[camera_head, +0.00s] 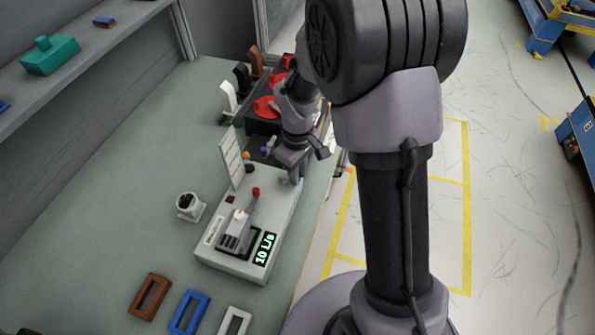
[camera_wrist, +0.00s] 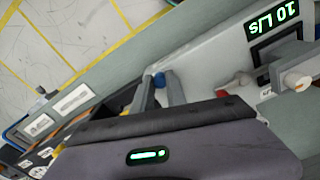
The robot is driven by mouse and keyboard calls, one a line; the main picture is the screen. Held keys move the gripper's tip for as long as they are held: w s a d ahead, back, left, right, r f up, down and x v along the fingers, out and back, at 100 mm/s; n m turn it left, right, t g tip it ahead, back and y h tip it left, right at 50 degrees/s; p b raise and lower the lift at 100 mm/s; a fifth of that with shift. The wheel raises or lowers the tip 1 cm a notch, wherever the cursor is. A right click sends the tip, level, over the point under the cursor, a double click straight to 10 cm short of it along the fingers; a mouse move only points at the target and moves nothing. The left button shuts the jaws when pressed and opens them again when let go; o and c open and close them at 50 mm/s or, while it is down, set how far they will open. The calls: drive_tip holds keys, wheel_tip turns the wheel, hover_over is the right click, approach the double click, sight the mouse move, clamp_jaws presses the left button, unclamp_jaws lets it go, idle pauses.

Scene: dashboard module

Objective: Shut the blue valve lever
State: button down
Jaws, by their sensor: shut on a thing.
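The dashboard module (camera_head: 212,258) is a pale grey box on the green bench, with a green display reading 10 L/s (camera_head: 264,248). The display also shows at the top right of the wrist view (camera_wrist: 286,15). In the wrist view the blue valve lever's round knob (camera_wrist: 159,79) sits between my gripper's two fingers (camera_wrist: 161,86), which are shut on it. In the head view my gripper (camera_head: 291,168) is at the module's far right end and the blue lever is hidden there. How far the lever is turned cannot be told.
A red-knobbed lever (camera_head: 255,191) and a white-knobbed lever (camera_head: 239,214) stand on the module near my gripper. A white upright panel (camera_head: 231,159) is at its far left.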

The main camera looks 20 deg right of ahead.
drive_tip(key=m, duration=0.1)
drive_tip(key=s+a+m+b, duration=0.1)
drive_tip(key=m, duration=0.3)
drive_tip(key=shift+s+a+f+b, duration=0.1)
drive_tip(key=shift+s+a+b, duration=0.05)
drive_tip(key=shift+a+b, duration=0.2)
drive_tip(key=m, duration=0.2)
drive_tip(key=a+m+b, duration=0.1)
drive_tip(key=m, duration=0.3)
drive_tip(key=shift+s+a+b, duration=0.2)
drive_tip(key=shift+a+b, duration=0.2)
drive_tip(key=m, duration=0.1)
drive_tip(key=a+m+b, duration=0.1)
drive_tip(key=m, duration=0.1)
drive_tip(key=shift+w+a, duration=0.15)
drive_tip(key=shift+w+a+m+b, duration=0.15)
drive_tip(key=shift+a+m+b, duration=0.15)
drive_tip(key=shift+m, duration=0.65)
drive_tip(key=shift+w+a+m+b, duration=0.1)
drive_tip(key=shift+a+m+b, duration=0.15)
drive_tip(key=shift+m, duration=0.7)
drive_tip(key=c, duration=1.3)
unclamp_jaws()
drive_tip(key=shift+c, duration=0.2)
